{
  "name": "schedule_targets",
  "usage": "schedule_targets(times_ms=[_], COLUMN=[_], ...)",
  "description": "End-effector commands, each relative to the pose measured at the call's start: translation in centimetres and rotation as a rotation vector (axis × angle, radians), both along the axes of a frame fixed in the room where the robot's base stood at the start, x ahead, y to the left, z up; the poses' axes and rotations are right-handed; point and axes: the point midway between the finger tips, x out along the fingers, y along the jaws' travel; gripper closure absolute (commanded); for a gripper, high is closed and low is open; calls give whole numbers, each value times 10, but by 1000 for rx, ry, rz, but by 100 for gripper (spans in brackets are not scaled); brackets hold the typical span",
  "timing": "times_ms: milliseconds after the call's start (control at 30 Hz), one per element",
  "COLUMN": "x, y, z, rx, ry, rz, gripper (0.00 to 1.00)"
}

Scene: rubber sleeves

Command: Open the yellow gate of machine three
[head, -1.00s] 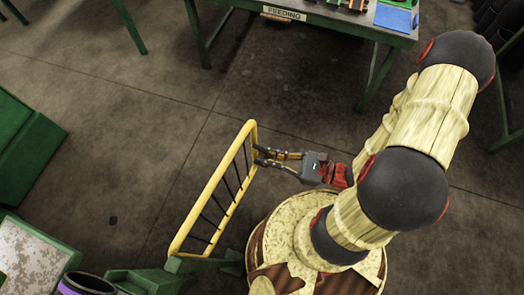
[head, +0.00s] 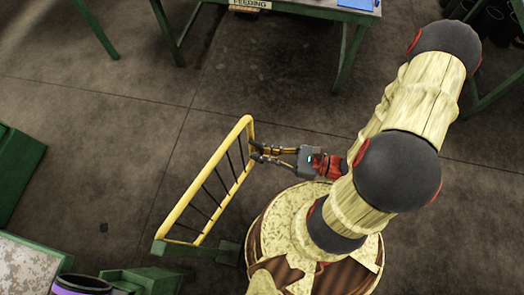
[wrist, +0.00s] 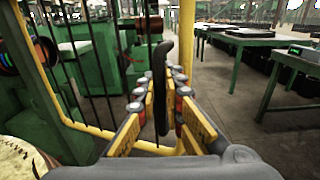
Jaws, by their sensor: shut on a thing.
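The yellow gate (head: 203,173) is a tubular frame with thin dark bars, slanting from lower left to upper right in the head view. My gripper (head: 255,153) reaches it from the right, near its upper end. In the wrist view, the fingers of my gripper (wrist: 160,98) stand on both sides of a dark upright handle (wrist: 161,75) on the gate. My gripper is shut on this handle. The yellow frame (wrist: 185,45) shows just behind the fingers. The exact contact of the finger pads is partly hidden.
A green bench labelled FEEDING (head: 250,5) stands at the top of the head view. Green machinery (head: 15,165) stands at the left, and a pale-topped green unit (head: 25,270) at lower left. The concrete floor (head: 120,130) between gate and bench is clear.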

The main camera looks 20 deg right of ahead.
Motion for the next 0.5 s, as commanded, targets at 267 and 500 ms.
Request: schedule_targets(times_ms=[267,500], x=[0,0], y=[0,0], z=[0,0], rx=[-1,-1], ry=[0,-1], rz=[0,0], gripper=[79,74])
